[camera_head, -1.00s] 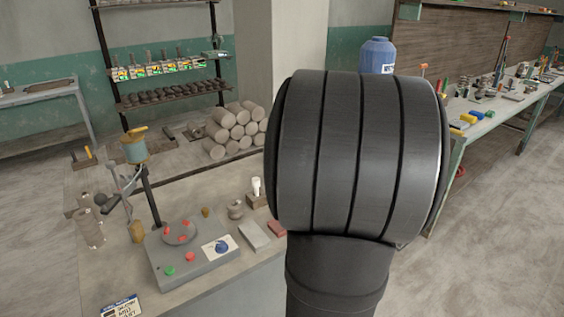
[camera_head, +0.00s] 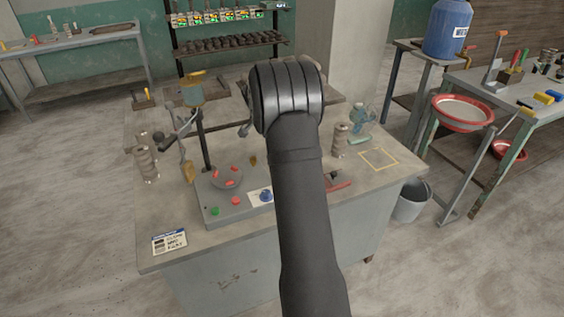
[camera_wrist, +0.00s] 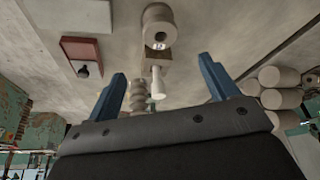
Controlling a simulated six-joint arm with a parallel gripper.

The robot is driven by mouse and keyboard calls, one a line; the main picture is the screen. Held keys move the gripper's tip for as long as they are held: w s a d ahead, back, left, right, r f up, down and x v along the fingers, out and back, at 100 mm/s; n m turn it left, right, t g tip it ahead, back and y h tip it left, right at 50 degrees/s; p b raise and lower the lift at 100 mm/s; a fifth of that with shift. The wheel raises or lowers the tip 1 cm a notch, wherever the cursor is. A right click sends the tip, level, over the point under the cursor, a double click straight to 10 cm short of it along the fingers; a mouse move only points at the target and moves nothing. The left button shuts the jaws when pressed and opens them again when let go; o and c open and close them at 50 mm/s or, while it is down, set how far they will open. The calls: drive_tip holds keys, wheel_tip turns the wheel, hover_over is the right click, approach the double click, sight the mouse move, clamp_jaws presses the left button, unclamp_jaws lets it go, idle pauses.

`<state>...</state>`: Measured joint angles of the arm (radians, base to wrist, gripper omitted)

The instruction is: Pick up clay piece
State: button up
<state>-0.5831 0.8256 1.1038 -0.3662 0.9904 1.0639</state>
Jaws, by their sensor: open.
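Small reddish pieces (camera_head: 229,182) lie on the round grey disc (camera_head: 214,174) of the control box, left of my arm in the head view. I cannot tell for sure whether these are the clay pieces. In the wrist view, my gripper (camera_wrist: 163,70) has two blue fingers spread apart with nothing held between them. A white bottle-like thing (camera_wrist: 157,82) stands beyond the fingers, and a grey spool-shaped thing (camera_wrist: 160,28) is farther up. The wrist view shows no reddish pieces on a disc. In the head view my arm hides most of the gripper.
The grey control box (camera_head: 240,207) has green and red buttons and a blue knob. A lamp-like stand (camera_head: 193,95) rises at the table's left. Stacked clay cylinders (camera_wrist: 280,99) show in the wrist view. A bucket (camera_head: 411,200) stands beside the table.

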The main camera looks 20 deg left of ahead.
drive_tip(key=x, duration=0.9)
drive_tip(key=shift+s, duration=0.1)
drive_tip(key=shift+s+a+x, duration=0.1)
drive_tip(key=shift+a+x, duration=0.05)
drive_tip(key=shift+x, duration=1.2)
drive_tip(key=shift+s+a+x, duration=0.15)
drive_tip(key=shift+x, duration=1.2)
drive_tip(key=shift+f, duration=0.15)
drive_tip(key=shift+c, duration=0.2)
drive_tip(key=c, duration=1.1)
drive_tip(key=shift+c, duration=0.4)
drive_tip(key=shift+r, duration=0.2)
